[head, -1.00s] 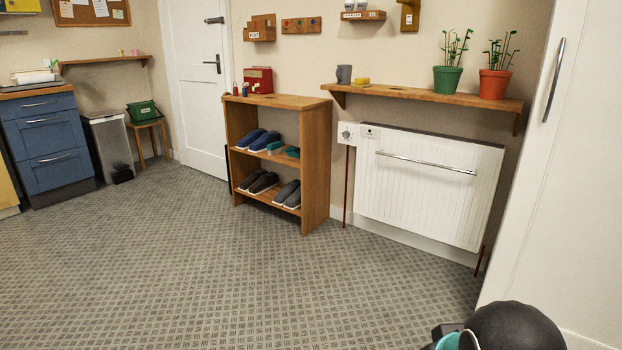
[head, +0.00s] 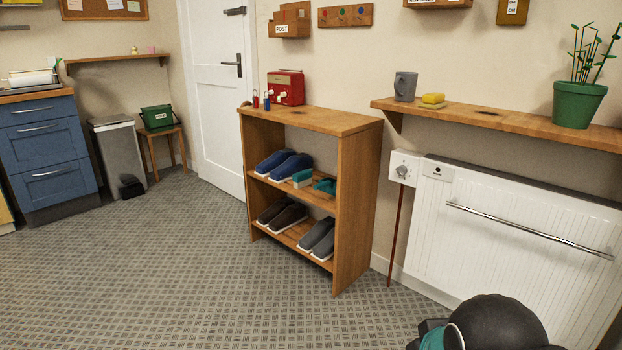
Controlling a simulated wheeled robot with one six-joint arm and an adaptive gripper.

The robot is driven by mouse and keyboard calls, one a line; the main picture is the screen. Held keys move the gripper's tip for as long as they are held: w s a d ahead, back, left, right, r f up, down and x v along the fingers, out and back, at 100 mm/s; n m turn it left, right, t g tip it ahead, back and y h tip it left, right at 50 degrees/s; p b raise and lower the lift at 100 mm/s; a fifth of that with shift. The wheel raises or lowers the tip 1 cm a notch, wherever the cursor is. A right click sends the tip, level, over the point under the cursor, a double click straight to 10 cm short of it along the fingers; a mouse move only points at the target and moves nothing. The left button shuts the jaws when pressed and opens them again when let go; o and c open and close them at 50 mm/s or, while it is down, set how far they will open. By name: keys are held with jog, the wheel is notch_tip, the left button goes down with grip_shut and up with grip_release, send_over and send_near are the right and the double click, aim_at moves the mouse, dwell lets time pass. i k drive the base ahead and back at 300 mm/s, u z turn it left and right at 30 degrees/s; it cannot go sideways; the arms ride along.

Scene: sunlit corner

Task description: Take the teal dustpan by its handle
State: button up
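A teal dustpan (head: 325,186) appears to lie on the middle board of the wooden shoe rack (head: 357,200), at its right end. A smaller teal thing with a pale part (head: 302,179) lies just left of it, beside the blue slippers (head: 284,164). The handle is too small to make out. Part of my own arm, dark and rounded with a teal ring, shows at the bottom right. My gripper is not in view.
Grey and brown shoes (head: 298,226) stand on the rack's lower board. A red box (head: 286,88) sits on its top. A white radiator (head: 510,235) and a wall shelf (head: 480,116) are to the right. The floor (head: 180,270) before the rack is clear.

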aim_at(328, 185)
jog(key=z, duration=0.05)
jog(key=i, duration=2.25)
jog(key=z, duration=0.15)
